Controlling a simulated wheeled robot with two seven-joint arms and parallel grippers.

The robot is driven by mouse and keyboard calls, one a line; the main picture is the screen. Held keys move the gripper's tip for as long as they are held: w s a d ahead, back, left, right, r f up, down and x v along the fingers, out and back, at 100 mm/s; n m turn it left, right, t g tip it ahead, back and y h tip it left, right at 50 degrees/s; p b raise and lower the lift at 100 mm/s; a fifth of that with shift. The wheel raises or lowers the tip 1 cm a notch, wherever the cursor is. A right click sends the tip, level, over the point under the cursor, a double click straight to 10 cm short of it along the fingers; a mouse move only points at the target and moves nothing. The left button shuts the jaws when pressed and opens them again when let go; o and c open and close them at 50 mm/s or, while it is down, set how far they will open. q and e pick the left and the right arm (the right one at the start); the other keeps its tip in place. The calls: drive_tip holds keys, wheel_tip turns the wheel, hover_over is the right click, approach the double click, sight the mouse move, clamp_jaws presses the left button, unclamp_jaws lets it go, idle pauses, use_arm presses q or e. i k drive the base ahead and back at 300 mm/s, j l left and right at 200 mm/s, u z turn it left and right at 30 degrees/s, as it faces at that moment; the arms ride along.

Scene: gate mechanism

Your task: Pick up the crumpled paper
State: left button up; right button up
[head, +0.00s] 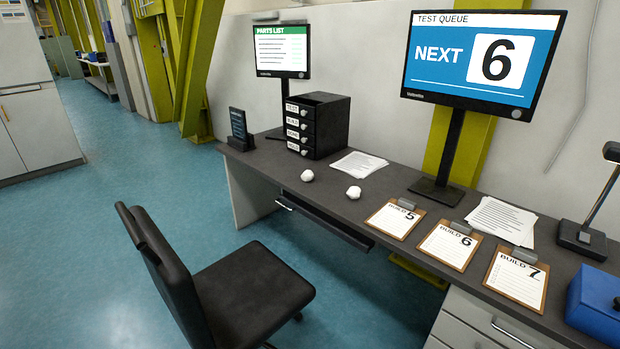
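Two small white crumpled paper balls lie on the dark grey desk. One crumpled paper (307,175) is near the desk's front edge, in front of the black drawer unit. The other crumpled paper (354,192) is a little to its right and nearer, in front of a stack of flat sheets. They are apart from each other and nothing touches them from above. Neither of my grippers shows in the head view.
The desk (340,213) also holds a black drawer unit (327,125), flat sheets (359,164), several clipboards (450,246), two monitors and a blue box (597,305). A black chair (235,285) stands in front. A drawer (322,222) under the desktop sticks out slightly. Blue floor at left is clear.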

sight(308, 176)
drive_tip(key=j+u, duration=0.25)
drive_tip(key=i+j+u, duration=0.2)
drive_tip(key=j, duration=0.25)
drive_tip(key=j+u, duration=0.25)
drive_tip(key=i+j+u, duration=0.15)
drive_tip(key=i+j, duration=0.25)
drive_tip(key=i+j+u, duration=0.15)
drive_tip(key=i+j, duration=0.2)
drive_tip(key=i+j+u, duration=0.1)
drive_tip(key=i+j, duration=0.2)
drive_tip(key=i, duration=0.25)
drive_tip(key=i+j+u, duration=0.15)
drive_tip(key=i, duration=0.3)
drive_tip(key=i+j+u, duration=0.15)
drive_tip(key=i+j, duration=0.2)
drive_tip(key=i+l+z, duration=0.1)
drive_tip(key=i+z, duration=0.35)
drive_tip(key=i+j+z, duration=0.1)
drive_tip(key=i+z, duration=0.35)
drive_tip(key=i, duration=0.15)
drive_tip(key=i+j+z, duration=0.25)
drive_tip(key=i+z, duration=0.25)
